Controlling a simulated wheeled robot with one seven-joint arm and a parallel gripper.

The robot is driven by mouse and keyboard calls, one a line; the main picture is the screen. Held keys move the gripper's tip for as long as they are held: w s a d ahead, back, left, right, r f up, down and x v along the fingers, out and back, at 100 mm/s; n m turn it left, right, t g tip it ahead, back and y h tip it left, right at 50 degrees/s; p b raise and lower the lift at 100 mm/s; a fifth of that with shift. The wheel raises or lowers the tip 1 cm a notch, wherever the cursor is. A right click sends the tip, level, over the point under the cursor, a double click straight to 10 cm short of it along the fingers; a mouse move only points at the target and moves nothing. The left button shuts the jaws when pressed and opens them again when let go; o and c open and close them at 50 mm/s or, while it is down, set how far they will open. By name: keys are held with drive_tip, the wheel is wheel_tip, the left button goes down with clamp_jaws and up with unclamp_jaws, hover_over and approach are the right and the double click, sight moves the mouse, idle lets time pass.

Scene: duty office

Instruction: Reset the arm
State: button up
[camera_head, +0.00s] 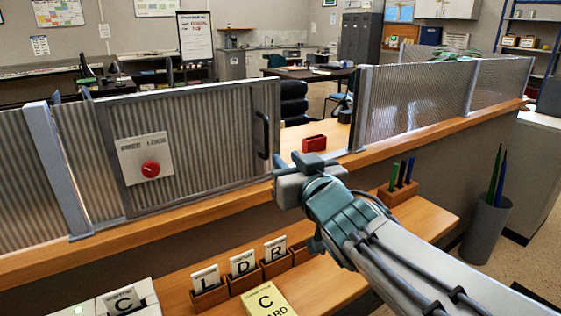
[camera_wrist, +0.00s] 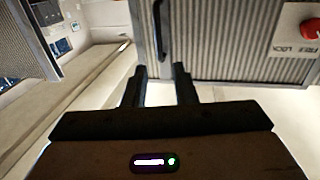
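My arm reaches up from the lower right in the head view. My gripper (camera_head: 288,180) is at the counter's wooden ledge (camera_head: 180,220), in front of the right end of the ribbed panel (camera_head: 215,140). In the wrist view, the two dark fingers of my gripper (camera_wrist: 160,72) stand apart with nothing between them. The panel's dark handle (camera_head: 263,135) is just above and left of my gripper; it also shows beyond the fingertips in the wrist view (camera_wrist: 161,30). I cannot tell the exact distance.
A red knob (camera_head: 150,168) sits on a "FREE LOCK" plate. A red box (camera_head: 314,143) stands in the opening right of the panel. Below are lettered card holders (camera_head: 243,279), a yellow card (camera_head: 268,299), a wooden pen block (camera_head: 398,192) and a grey bin (camera_head: 486,228).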

drive_tip(key=s+d+f+m+g+h+p, duration=0.25)
drive_tip(key=s+d+f+g, duration=0.2)
drive_tip(key=f, duration=0.35)
drive_tip(key=s+d+f+m+g+h+p, duration=0.1)
drive_tip(key=s+d+f+g+h, duration=0.35)
drive_tip(key=f, duration=0.25)
drive_tip(key=s+f+g+y, duration=0.1)
drive_tip(key=s+f+g, duration=0.2)
drive_tip(key=s+g, duration=0.2)
drive_tip(key=shift+s+f+y+p, duration=0.35)
drive_tip(key=shift+s+y+p, duration=0.05)
drive_tip(key=shift+s, duration=0.75)
